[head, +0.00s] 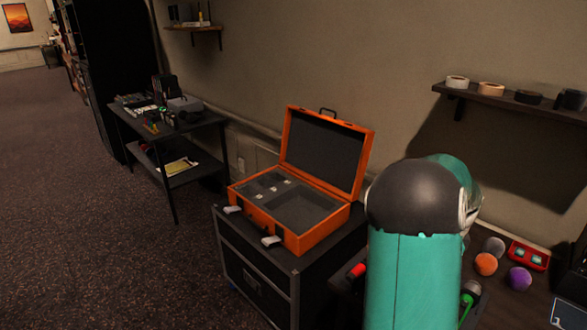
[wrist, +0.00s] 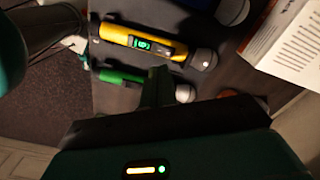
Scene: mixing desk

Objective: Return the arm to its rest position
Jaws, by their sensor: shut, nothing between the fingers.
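My arm (head: 415,270), teal with a dark grey joint, rises at the lower right of the head view and hides my gripper there. In the wrist view my gripper (wrist: 158,75) shows as narrow dark fingers, closed together and empty. The fingers are over or beside a green microphone (wrist: 122,77); I cannot tell whether they touch it. A yellow microphone (wrist: 145,40) with a lit green display lies just beyond it.
An open orange case (head: 318,237) with grey foam stands on a black cabinet (head: 255,283). A wall shelf (head: 510,101) holds tape rolls. Open carpet lies left.

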